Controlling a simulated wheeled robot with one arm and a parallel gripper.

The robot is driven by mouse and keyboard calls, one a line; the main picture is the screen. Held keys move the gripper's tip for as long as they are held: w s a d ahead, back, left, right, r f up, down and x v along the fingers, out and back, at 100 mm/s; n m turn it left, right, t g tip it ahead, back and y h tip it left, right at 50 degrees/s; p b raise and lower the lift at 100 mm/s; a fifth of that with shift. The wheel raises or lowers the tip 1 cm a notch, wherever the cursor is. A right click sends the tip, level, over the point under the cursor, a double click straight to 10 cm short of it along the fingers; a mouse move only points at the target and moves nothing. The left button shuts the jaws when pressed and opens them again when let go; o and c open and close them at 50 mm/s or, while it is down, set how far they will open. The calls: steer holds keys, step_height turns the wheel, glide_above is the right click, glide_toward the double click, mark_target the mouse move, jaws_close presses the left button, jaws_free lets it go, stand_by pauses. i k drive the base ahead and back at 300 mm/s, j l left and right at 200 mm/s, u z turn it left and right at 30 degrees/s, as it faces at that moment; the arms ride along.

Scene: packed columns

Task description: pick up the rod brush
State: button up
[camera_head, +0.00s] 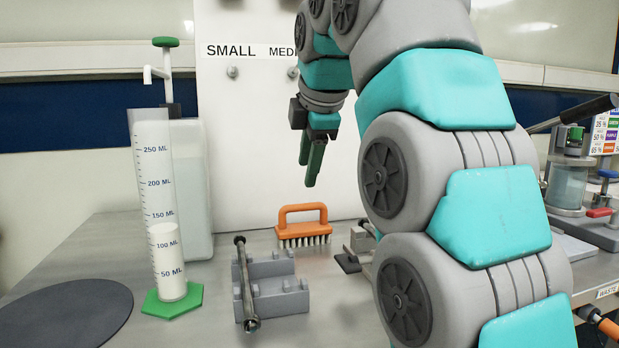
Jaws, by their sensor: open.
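The brush (303,227) has an orange loop handle and dark-tipped pale bristles. It stands bristles down on the grey bench, near the middle of the picture and in front of the white board. My gripper (313,168) has dark green fingers that point down. It is open and empty, above the brush and apart from it. The fingers overlap each other in this view, so the gap between them is hard to see.
A metal rod (246,288) rests along a grey notched holder (282,300) left of the brush. A measuring cylinder (160,215) on a green base and a pump bottle (190,190) stand further left. A grey clamp-like fixture (352,255) is close right of the brush.

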mark_target(316, 231)
steer(key=k+l, duration=0.2)
steer(key=k, duration=0.3)
steer(key=k+l, duration=0.2)
steer(key=k, duration=0.25)
